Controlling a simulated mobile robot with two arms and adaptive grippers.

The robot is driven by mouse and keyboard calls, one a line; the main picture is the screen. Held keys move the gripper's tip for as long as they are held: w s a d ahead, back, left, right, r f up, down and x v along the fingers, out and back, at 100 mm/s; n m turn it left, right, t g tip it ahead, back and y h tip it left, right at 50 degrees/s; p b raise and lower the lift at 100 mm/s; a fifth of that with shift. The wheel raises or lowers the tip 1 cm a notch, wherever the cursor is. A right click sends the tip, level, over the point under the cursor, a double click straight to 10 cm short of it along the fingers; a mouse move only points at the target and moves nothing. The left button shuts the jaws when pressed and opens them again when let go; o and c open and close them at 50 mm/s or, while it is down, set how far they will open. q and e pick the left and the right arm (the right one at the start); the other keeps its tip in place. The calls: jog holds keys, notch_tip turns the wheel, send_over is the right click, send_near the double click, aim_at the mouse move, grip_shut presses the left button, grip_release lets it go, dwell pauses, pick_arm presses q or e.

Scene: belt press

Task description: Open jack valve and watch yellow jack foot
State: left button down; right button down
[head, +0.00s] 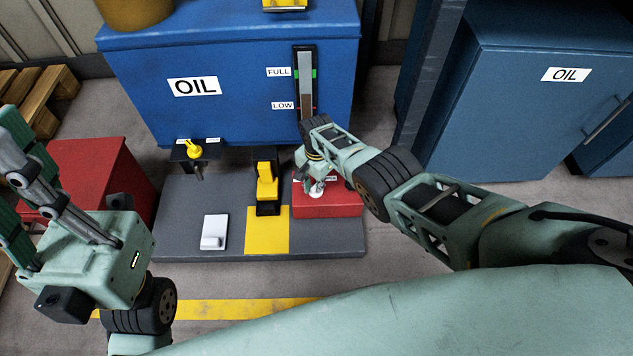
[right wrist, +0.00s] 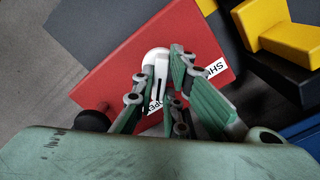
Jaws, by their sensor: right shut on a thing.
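The jack valve's white handle (right wrist: 157,62) sits on a red box (right wrist: 110,65), which also shows in the head view (head: 335,208). My right gripper (right wrist: 165,75) is shut on the handle, with fingers on both sides of it. A SHUT label (right wrist: 215,68) lies right of the fingers; a partly hidden OPEN label (right wrist: 157,106) lies below the handle. The yellow jack foot (head: 267,183) stands left of the red box, its black lower end at the yellow plate (head: 268,238); any gap there is unclear. My left gripper (head: 22,180) is raised at the left, away from these things.
A blue OIL tank (head: 235,65) with a FULL/LOW gauge (head: 305,85) stands behind. A yellow tap (head: 194,149) is at its lower front. A blue OIL cabinet (head: 520,110) is at right, a red box (head: 100,170) at left.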

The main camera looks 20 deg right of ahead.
jog(key=shift+d, duration=0.1)
dwell(0.5)
jog(key=c, duration=1.8)
grip_release()
jog(key=shift+r, duration=0.15)
jog(key=shift+w+r, duration=0.1)
jog(key=shift+r, duration=0.35)
notch_tip(320, 180, up, 11)
